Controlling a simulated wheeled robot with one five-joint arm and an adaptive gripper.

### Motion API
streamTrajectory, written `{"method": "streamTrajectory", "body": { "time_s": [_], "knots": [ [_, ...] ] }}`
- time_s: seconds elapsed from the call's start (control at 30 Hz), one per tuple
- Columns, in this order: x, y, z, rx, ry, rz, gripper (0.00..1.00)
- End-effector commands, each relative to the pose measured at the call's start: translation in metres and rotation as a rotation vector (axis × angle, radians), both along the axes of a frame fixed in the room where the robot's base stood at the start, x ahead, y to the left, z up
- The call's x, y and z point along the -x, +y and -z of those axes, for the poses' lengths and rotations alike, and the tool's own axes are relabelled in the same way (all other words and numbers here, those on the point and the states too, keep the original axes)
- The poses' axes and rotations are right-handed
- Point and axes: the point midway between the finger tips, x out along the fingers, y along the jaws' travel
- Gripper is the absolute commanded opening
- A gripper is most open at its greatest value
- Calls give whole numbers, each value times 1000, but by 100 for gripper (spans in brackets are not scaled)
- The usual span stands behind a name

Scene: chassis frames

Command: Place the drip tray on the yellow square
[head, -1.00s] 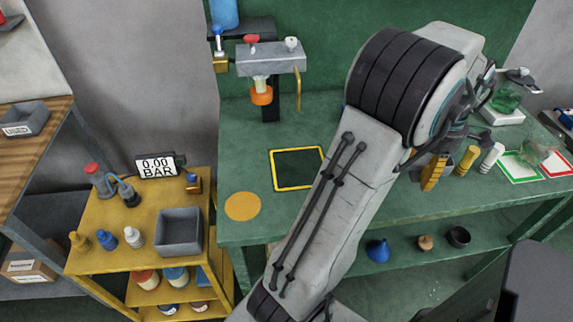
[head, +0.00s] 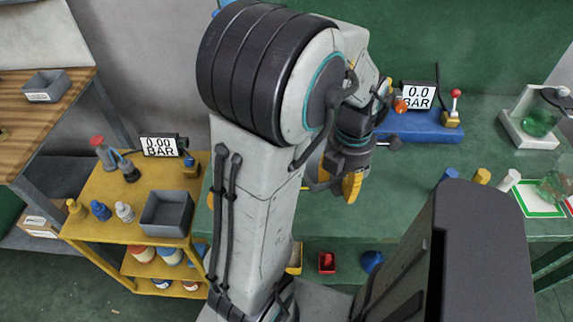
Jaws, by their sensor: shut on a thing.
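My gripper (head: 352,186) hangs over the green bench, with its yellow finger facing the camera. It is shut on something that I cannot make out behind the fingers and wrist. I cannot pick out the drip tray in the head view. The yellow square on the bench top is hidden behind my arm.
On the green bench (head: 420,185), a blue base (head: 425,124) carries a pressure display (head: 419,95) and a red-topped lever (head: 454,105). A stand with a green flask (head: 538,122) and a green-edged card (head: 537,199) are at right. A yellow cart (head: 100,222) holds a grey bin (head: 167,213).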

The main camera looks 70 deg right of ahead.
Motion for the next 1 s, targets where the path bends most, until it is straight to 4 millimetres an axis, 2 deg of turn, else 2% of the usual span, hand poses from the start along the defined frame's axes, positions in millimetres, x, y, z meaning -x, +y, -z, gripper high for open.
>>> {"method": "streamTrajectory", "body": {
  "time_s": [0.17,0.6,0.8,1.0],
  "knots": [
    [-13,-7,8,-3,-1,-34,15],
    [-84,-40,55,-3,-1,-37,15],
    [-101,-49,66,-1,-1,-34,15],
    [-106,-50,72,-2,-1,-30,15]
  ]
}}
